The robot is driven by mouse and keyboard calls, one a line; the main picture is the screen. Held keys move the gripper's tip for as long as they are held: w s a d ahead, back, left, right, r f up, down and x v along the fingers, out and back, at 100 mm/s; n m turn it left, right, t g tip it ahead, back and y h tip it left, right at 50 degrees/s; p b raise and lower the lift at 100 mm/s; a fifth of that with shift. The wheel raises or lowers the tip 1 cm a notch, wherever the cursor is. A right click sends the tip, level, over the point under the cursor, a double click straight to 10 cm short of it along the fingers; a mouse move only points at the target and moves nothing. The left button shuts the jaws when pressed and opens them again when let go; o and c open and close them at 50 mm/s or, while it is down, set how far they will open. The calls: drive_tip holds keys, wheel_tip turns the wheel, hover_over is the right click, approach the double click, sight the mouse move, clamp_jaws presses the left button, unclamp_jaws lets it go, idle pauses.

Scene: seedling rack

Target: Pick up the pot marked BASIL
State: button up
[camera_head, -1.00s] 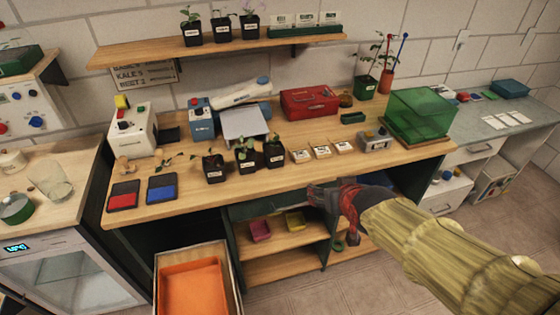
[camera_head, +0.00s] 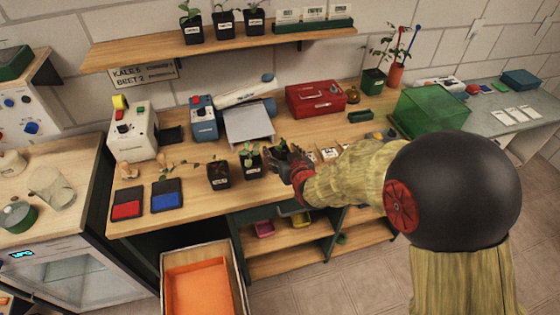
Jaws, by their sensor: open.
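Black seedling pots with white labels stand in a row on the wooden bench: a left pot (camera_head: 218,177), a middle pot (camera_head: 251,166) and a right pot, whose plant (camera_head: 281,146) shows behind my gripper. Several similar black pots, one of them at the left (camera_head: 193,35), stand on the upper shelf. The labels are too small to read, so I cannot tell which is BASIL. My gripper (camera_head: 283,161) is open at the right pot of the bench row and hides most of it. I cannot tell whether it touches that pot.
Red and blue pads (camera_head: 167,194) lie at the bench's left front. A grey stand (camera_head: 249,126), a red toolbox (camera_head: 315,97) and a green translucent box (camera_head: 433,117) stand behind and to the right. An orange tray (camera_head: 203,288) sits below the front edge.

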sight(276, 148)
drive_tip(key=b+x, duration=0.1)
drive_tip(key=x, duration=0.1)
drive_tip(key=f+b+x, duration=0.1)
drive_tip(key=x, duration=0.2)
drive_tip(key=shift+f, duration=0.15)
drive_tip(key=shift+w, duration=0.3)
drive_tip(key=shift+c, duration=0.5)
drive_tip(key=c, duration=1.1)
